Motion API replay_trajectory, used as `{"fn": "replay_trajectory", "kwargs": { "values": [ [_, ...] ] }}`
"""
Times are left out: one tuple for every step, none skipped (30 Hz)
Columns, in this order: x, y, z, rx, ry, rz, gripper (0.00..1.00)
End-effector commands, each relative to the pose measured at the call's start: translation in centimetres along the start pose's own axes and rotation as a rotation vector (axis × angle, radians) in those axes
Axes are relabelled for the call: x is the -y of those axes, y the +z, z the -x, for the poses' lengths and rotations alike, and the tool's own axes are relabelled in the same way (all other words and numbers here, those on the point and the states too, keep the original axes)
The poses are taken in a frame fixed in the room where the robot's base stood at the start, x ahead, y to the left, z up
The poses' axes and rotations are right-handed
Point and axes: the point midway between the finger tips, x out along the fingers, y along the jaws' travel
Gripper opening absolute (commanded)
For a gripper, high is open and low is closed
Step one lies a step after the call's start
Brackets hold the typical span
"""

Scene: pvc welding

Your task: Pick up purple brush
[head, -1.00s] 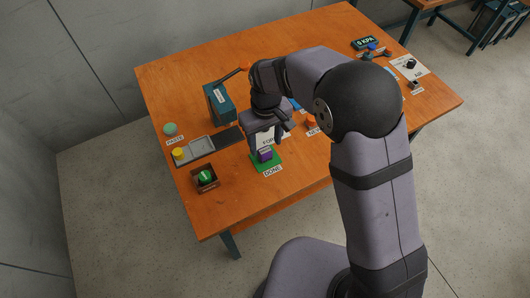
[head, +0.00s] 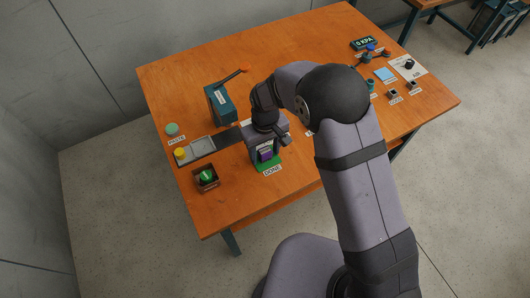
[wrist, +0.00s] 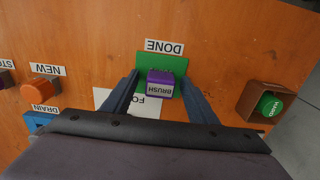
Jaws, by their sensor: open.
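The purple brush (wrist: 159,82) is a small block labelled BRUSH on the green DONE pad (wrist: 176,62). In the wrist view it shows between the two fingers of my gripper (wrist: 160,88), which are open on either side of it with a gap on each side. In the head view the brush (head: 265,154) shows purple just below my gripper (head: 268,146), with the green pad (head: 270,166) under it. I cannot tell the exact height of the fingertips above the pad. Part of the brush's far side is hidden by the gripper.
A brown box with a green HARD knob (wrist: 270,104) stands to the right in the wrist view. An orange NEW button (wrist: 40,88) and a blue DRAIN piece (wrist: 38,122) are on the left. A teal box with a lever (head: 219,106) stands behind my gripper on the orange table.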

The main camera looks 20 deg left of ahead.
Motion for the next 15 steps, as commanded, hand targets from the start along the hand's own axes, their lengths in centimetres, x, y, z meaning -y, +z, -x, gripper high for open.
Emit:
{"fn": "replay_trajectory", "kwargs": {
  "values": [
    [0.0, 0.0, 0.01, 0.0, 0.0, 0.0, 0.53],
    [0.0, 0.0, 0.01, 0.0, 0.0, 0.0, 0.46],
    [0.0, 0.01, 0.01, 0.0, 0.0, 0.0, 0.36],
    [0.0, 0.01, 0.02, 0.0, 0.0, 0.0, 0.29],
    [0.0, 0.01, 0.02, 0.0, 0.0, 0.0, 0.22],
    [0.0, 0.01, 0.02, 0.0, 0.0, 0.0, 0.12],
    [0.0, 0.01, 0.02, 0.0, 0.0, 0.0, 0.09],
    [0.0, 0.02, 0.02, 0.001, 0.0, 0.0, 0.09],
    [0.0, 0.01, 0.03, 0.0, 0.0, 0.0, 0.09],
    [0.0, 0.01, 0.04, 0.0, 0.0, 0.0, 0.09],
    [0.0, 0.01, 0.04, 0.0, 0.0, 0.0, 0.09],
    [0.0, 0.01, 0.04, 0.0, 0.0, 0.0, 0.09],
    [0.0, 0.01, 0.04, 0.0, 0.0, 0.0, 0.09],
    [0.0, 0.01, 0.05, 0.0, 0.0, 0.0, 0.09],
    [0.0, 0.0, 0.09, 0.0, 0.0, 0.0, 0.09]
  ]
}}
